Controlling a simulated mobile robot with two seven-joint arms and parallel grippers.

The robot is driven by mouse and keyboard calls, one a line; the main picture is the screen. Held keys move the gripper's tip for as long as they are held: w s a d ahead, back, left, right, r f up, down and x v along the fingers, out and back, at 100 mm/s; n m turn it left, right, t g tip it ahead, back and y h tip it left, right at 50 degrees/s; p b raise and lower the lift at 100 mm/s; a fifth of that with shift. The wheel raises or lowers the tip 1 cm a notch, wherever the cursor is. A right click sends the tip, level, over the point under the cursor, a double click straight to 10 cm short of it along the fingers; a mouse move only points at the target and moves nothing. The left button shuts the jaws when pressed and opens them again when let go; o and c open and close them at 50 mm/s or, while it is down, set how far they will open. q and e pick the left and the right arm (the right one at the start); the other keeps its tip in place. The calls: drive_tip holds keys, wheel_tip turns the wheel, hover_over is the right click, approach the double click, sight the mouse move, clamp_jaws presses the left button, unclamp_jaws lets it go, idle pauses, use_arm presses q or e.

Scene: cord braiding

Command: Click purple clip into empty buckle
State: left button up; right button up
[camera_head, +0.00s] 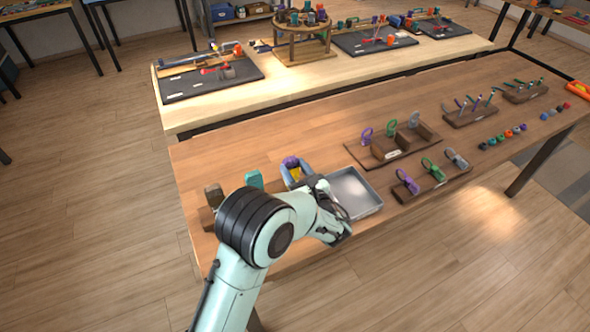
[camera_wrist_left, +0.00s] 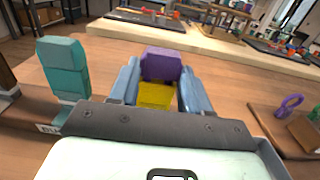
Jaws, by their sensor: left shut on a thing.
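My left gripper (camera_head: 294,169) reaches over the near left part of the wooden table. Its two blue fingers are shut on the purple clip (camera_head: 291,162). An empty buckle cannot be made out clearly. My right gripper is not in view.
A grey tray (camera_head: 354,190) lies right of the gripper, close to my wrist. A brown block (camera_head: 214,196) stands at the table's left edge. Racks with coloured hooks (camera_head: 391,146) (camera_head: 434,178) stand farther right. The table behind the gripper is clear.

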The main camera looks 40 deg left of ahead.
use_arm(q)
drive_tip(key=shift+s+f, duration=0.1)
drive_tip(key=shift+f, duration=0.3)
drive_tip(key=o, duration=1.1)
drive_tip(key=shift+d, duration=0.1)
drive_tip(key=shift+o, duration=0.5)
drive_tip(key=shift+r, duration=0.1)
drive_tip(key=o, duration=0.3)
drive_tip(key=shift+v, duration=2.9)
